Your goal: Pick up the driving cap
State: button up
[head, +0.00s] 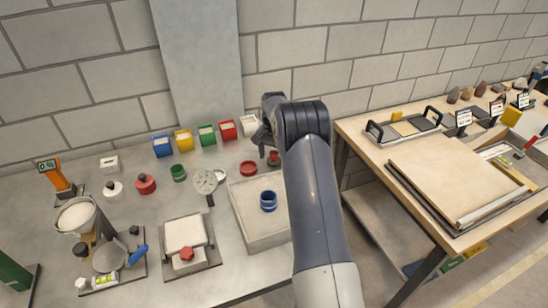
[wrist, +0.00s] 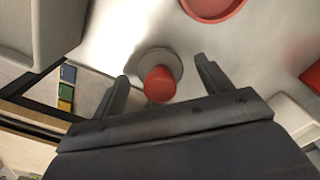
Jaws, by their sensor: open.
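A grey disc with an upright red knob, which I take to be the driving cap (head: 274,156), rests on the grey bench near its right end. In the wrist view, the driving cap (wrist: 159,82) lies between and just beyond my two fingertips. My gripper (head: 265,138) is open with nothing held, and it also shows in the wrist view (wrist: 161,70). Its fingers stand on either side of the red knob, and I cannot tell if they touch it. In the head view my arm partly hides the area around it.
A red ring-like dish (head: 249,168) lies just left of the cap. A pale sandbed tray (head: 245,222) holding a blue ring (head: 269,200) is in front. Coloured bins (head: 207,134) line the wall. A wooden table (head: 440,170) stands to the right, across a gap.

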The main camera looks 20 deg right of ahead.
jog(key=shift+c, duration=0.5)
jog(key=c, duration=0.9)
jog(key=shift+r, duration=0.1)
